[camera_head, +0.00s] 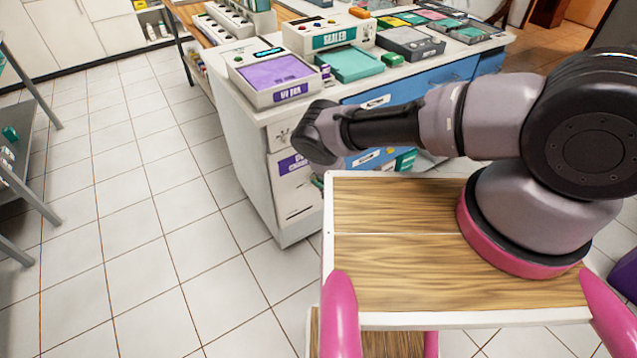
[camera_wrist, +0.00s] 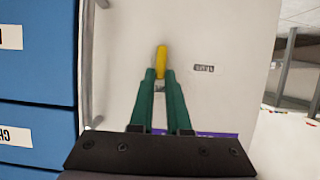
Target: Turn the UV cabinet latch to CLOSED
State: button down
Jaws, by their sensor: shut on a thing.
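The UV cabinet latch (camera_wrist: 161,60) is a small yellow handle on a white door. It points straight up in the wrist view. The white door (camera_wrist: 122,60) carries a small dark label (camera_wrist: 203,68) to the right of the latch, too small to read surely. My gripper (camera_wrist: 161,76) has green fingers that are shut on the lower part of the latch. In the head view the latch is hidden behind my wrist, and only a bit of green finger (camera_head: 318,182) shows in front of the white cabinet front (camera_head: 293,205).
Blue drawers (camera_wrist: 38,60) lie left of the door in the wrist view, beyond a grey vertical handle (camera_wrist: 86,60). A UV box (camera_head: 270,78) and a sealer (camera_head: 330,35) stand on the counter. Tiled floor (camera_head: 150,200) is open at left; a grey table (camera_head: 30,150) stands beyond.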

jog(key=shift+s+a+f+n+t+h, duration=0.2)
jog(key=shift+n+t+h, duration=0.4)
jog(key=shift+n, duration=0.55)
jog(key=shift+s+a+f+n+t+h, duration=0.15)
jog(key=shift+a+n+t+h, duration=0.35)
jog(key=shift+n, duration=0.7)
jog(key=shift+s+a+f+n+t+h, duration=0.1)
jog(key=shift+s+f+n+t+h, duration=0.1)
jog(key=shift+n+t+h, duration=0.7)
jog(key=shift+n+y, duration=0.3)
jog(key=shift+n, duration=0.05)
jog(key=c, duration=0.9)
grip_release()
